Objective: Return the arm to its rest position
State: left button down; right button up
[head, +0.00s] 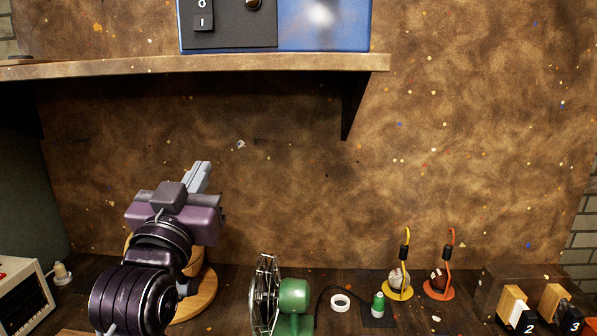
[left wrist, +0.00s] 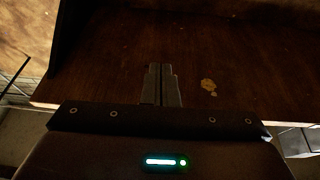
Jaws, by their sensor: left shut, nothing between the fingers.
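My left gripper (head: 201,178) is raised above the back of the bench at the left of the head view, its fingers tipped up toward the brown wall. In the left wrist view its fingers (left wrist: 162,84) are together with nothing between them, in front of a dark wooden surface. My left arm hides part of a round wooden thing (head: 204,296) on the bench. My right gripper is in neither view.
A shelf (head: 250,64) carrying a blue and black box (head: 325,25) overhangs the bench. A green fan (head: 292,297) and a white ring (head: 340,303) stand to the right. Two balls, a pale one (head: 397,279) and a brown one (head: 438,277), sit farther right.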

pick_arm(q)
jog(key=s+a+f+g, duration=0.15)
jog(key=f+g, duration=0.35)
jog(key=f, duration=0.8)
jog(key=s+f+g, duration=0.2)
jog(key=f+g, duration=0.2)
jog(key=f, duration=1)
jog(key=s+a+f+g+y, duration=0.1)
jog(key=s+a+f+g, duration=0.1)
jog(key=s+f+g, duration=1.25)
jog(key=s+f+m+t, duration=0.1)
jog(key=s+f+t, duration=0.1)
jog(key=f, duration=1.3)
jog(key=s+f+t, duration=0.2)
jog(key=f, duration=1.4)
jog(key=s+a+f, duration=0.2)
jog(key=s+f, duration=0.8)
jog(key=s+a+f+g, duration=0.1)
jog(key=s+a+f, duration=0.1)
jog(key=s+f, duration=0.9)
jog(key=shift+y, duration=0.3)
jog(key=shift+g, duration=0.25)
